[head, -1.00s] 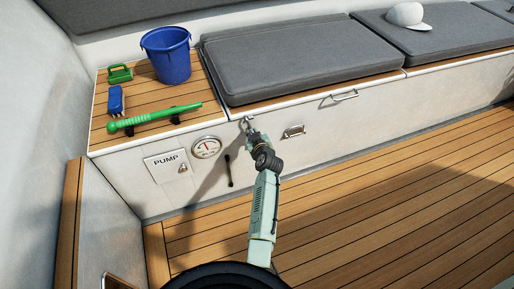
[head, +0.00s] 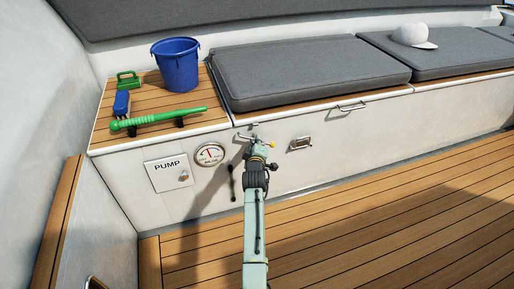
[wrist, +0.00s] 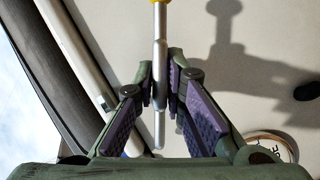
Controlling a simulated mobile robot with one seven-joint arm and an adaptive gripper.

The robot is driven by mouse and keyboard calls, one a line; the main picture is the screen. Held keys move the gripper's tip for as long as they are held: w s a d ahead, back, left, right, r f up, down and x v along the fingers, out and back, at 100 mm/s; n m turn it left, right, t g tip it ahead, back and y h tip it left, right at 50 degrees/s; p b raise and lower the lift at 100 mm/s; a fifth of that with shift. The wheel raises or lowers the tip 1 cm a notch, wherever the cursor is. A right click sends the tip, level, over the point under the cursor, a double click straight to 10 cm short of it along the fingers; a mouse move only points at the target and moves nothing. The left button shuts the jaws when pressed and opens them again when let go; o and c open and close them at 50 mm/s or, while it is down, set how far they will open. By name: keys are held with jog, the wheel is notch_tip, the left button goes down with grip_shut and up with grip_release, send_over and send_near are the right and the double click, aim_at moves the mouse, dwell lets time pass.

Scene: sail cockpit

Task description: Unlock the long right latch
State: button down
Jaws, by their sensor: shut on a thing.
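A slim metal rod (wrist: 160,108) with a yellow end runs between my fingers in the wrist view. My gripper (wrist: 162,75) is shut on it, with the bare end sticking out toward the palm. In the head view my gripper (head: 257,139) is at the white locker front, just below the lid edge, and the yellow end shows to its right. The rod looks like a long latch lever, but its mounting is hidden. A small metal fitting (head: 255,125) sits at the lid edge just above my gripper.
A recessed metal catch (head: 300,143) is right of my gripper. The gauge (head: 209,154), PUMP panel (head: 167,174) and a dark handle (head: 232,183) are left. A grey cushion (head: 310,72) covers the lid. The wooden floor (head: 370,210) is clear.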

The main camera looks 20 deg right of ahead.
jog(key=n+b, duration=0.1)
jog(key=n+t+h+b, duration=0.1)
jog(key=n+b, duration=0.1)
jog(key=shift+f, duration=0.3)
jog(key=shift+r+n+t+h+b, duration=0.1)
jog(key=shift+n+t+h+b, duration=0.25)
jog(key=shift+n+b, duration=0.4)
jog(key=shift+r+n, duration=0.1)
jog(key=shift+n, duration=0.15)
jog(key=c, duration=1.7)
grip_release()
